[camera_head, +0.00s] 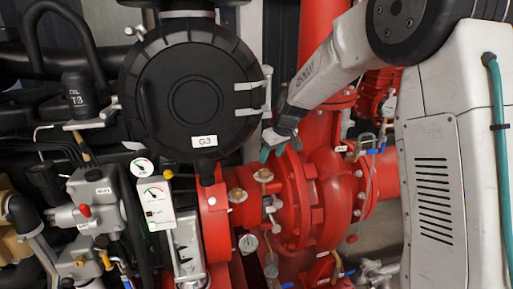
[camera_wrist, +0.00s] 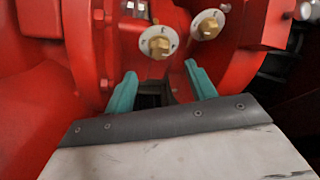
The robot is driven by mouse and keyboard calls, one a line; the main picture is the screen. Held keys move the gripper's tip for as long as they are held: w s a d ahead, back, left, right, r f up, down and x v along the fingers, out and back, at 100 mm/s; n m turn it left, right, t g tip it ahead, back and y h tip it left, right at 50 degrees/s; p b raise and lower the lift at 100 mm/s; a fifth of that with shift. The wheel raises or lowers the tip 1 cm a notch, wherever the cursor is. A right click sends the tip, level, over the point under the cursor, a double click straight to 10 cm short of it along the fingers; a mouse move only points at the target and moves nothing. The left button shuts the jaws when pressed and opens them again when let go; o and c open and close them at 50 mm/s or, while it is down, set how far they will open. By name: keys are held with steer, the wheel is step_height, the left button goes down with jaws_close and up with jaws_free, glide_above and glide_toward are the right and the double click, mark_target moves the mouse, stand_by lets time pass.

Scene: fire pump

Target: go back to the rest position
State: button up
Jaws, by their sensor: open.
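My gripper (camera_wrist: 160,82) shows in the wrist view with two teal fingers spread apart and nothing between them. In the head view my gripper (camera_head: 271,152) is at the end of my grey-white arm, in front of the red pump (camera_head: 325,190) and just right of the round black cover labelled G3 (camera_head: 190,85). Two brass hex fittings with pale round plates sit beyond the fingertips in the wrist view, the left one (camera_wrist: 158,43) and the right one (camera_wrist: 208,24). The fingers appear apart from both. My arm hides part of the red vertical pipe.
A small dial gauge (camera_head: 248,243) and brass fittings (camera_head: 237,195) sit low on the pump. A white gauge box (camera_head: 154,200) hangs below the black cover. Valves with a red knob (camera_head: 85,211) and black hoses crowd the left. Thin pipes with blue handles (camera_head: 378,150) stand right of the pump.

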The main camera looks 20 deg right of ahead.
steer(key=s+r+m+g, duration=0.1)
steer(key=s+r, duration=0.1)
steer(key=s, duration=1.3)
steer(key=s+d+r+m+h, duration=0.1)
steer(key=s+r+m, duration=0.1)
steer(key=s, duration=1.3)
steer(key=s+r+m+g+h, duration=0.1)
steer(key=s+r, duration=0.3)
steer(key=s, duration=1.1)
steer(key=shift+s+d+r+m+g, duration=0.15)
steer(key=shift+d+r+m+g, duration=0.15)
steer(key=shift+m, duration=0.3)
